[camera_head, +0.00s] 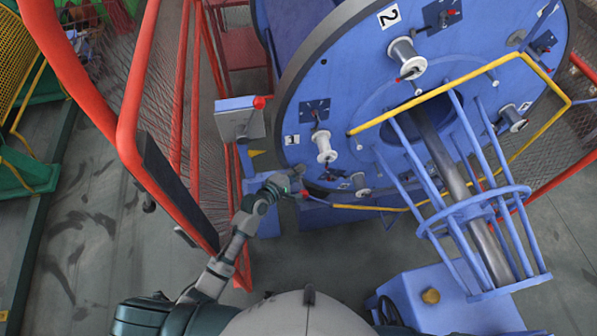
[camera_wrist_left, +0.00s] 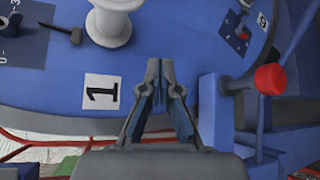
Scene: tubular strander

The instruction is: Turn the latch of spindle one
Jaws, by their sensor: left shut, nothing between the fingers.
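A big blue disc (camera_head: 285,100) carries several white spools and latch plates. The label 1 (camera_wrist_left: 101,93) lies on the disc in the left wrist view. Near it are a white spool (camera_wrist_left: 112,22) and a dark plate with a short dark lever (camera_wrist_left: 66,34), the latch. My left gripper is at the disc's lower left edge. Its fingertips (camera_wrist_left: 160,64) are together and empty, right of the label and apart from the latch. My right gripper is not in view.
A blue box with a red knob (camera_wrist_left: 270,79) stands close on the right in the wrist view. Red railings (camera_head: 130,110) rise left of my arm. A yellow bar (camera_head: 440,92) and a blue cage (camera_head: 475,210) project from the disc. Grey floor (camera_head: 340,250) is clear below it.

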